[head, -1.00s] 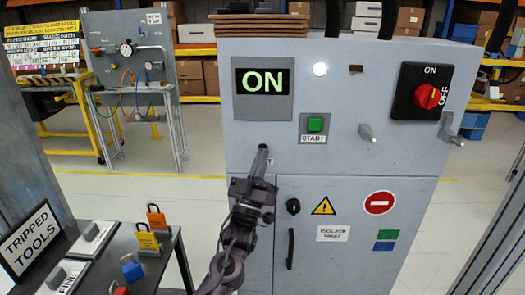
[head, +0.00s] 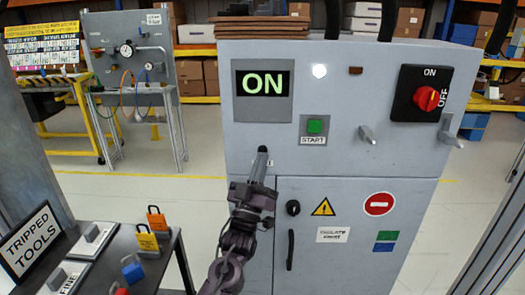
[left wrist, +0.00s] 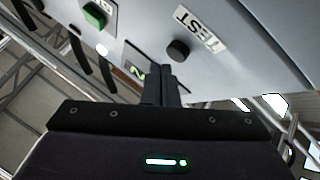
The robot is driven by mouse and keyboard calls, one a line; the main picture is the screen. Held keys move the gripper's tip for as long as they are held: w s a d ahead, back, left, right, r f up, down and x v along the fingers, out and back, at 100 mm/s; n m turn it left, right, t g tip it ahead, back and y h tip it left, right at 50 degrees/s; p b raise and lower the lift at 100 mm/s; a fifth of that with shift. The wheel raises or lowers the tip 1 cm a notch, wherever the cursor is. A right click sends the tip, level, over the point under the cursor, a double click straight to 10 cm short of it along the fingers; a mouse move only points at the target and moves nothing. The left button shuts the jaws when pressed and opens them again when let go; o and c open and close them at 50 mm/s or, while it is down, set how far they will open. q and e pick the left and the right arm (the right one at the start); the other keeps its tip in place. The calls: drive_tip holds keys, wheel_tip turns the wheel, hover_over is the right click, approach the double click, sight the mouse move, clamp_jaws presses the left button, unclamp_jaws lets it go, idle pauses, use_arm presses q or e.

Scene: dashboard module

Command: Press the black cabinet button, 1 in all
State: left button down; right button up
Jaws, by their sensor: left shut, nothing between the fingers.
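The grey cabinet (head: 340,155) stands upright in front of me. Its black button (left wrist: 178,50) shows in the left wrist view beside a TEST label (left wrist: 200,28). My right gripper is out of view.
The cabinet also carries an ON display (head: 263,82), a green START button (head: 315,126), a red rotary switch (head: 427,97) and a black knob (head: 293,207). A dark table (head: 165,262) with padlocks stands at the lower left. The floor between the table and back benches is clear.

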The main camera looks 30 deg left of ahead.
use_arm(q)
drive_tip(key=s+d, duration=0.1)
drive_tip(key=s+p, duration=0.1)
drive_tip(key=s, duration=0.1)
drive_tip(key=s+d, duration=0.1)
drive_tip(key=shift+s+d, duration=0.2)
drive_tip(key=shift+d, duration=0.15)
idle(0.3)
idle(0.7)
